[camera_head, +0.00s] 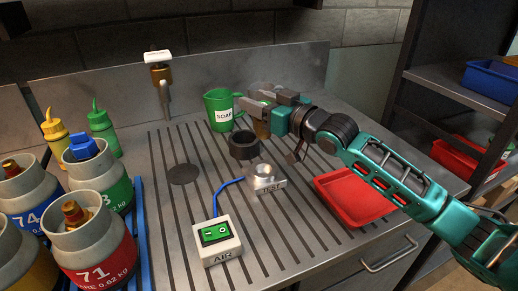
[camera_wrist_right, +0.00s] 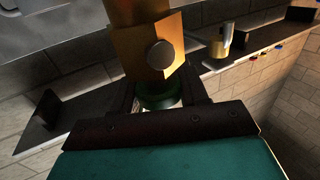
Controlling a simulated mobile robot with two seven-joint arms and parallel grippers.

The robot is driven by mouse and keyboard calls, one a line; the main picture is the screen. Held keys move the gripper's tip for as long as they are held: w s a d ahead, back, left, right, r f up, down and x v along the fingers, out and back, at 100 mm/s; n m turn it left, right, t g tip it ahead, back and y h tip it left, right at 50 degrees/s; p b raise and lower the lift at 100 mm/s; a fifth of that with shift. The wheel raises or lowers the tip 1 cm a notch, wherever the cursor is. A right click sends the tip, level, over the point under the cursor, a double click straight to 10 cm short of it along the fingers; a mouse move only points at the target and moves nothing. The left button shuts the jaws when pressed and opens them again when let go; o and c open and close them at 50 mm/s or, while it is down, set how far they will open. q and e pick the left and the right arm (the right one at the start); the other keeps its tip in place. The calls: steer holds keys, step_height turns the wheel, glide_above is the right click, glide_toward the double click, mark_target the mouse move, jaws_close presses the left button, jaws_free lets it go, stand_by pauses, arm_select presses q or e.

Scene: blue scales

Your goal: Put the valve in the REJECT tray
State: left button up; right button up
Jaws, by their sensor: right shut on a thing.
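My right gripper (camera_head: 264,107) is shut on the brass valve (camera_head: 262,127), held over the steel counter close to the green SOAP mug (camera_head: 219,110). In the right wrist view the valve (camera_wrist_right: 148,42) fills the top middle, with a dark round knob on its side and a green ring at its base between the jaws. A red tray (camera_head: 350,215) lies on the counter's right side, partly under my right forearm. I cannot read a REJECT label on it. My left gripper is not in view.
A dark ring-shaped stand (camera_head: 243,145), a metal cup fixture (camera_head: 262,181) and a white AIR switch box (camera_head: 217,240) occupy the middle. Numbered gas bottles (camera_head: 91,245) crowd the left. A shelf at right holds another red bin (camera_head: 458,160) and a blue bin (camera_head: 490,80).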

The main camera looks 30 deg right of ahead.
step_height(320, 180, down, 11)
steer(key=shift+r, duration=0.1)
stand_by(0.3)
steer(key=o, duration=1.3)
steer(key=shift+b, duration=0.3)
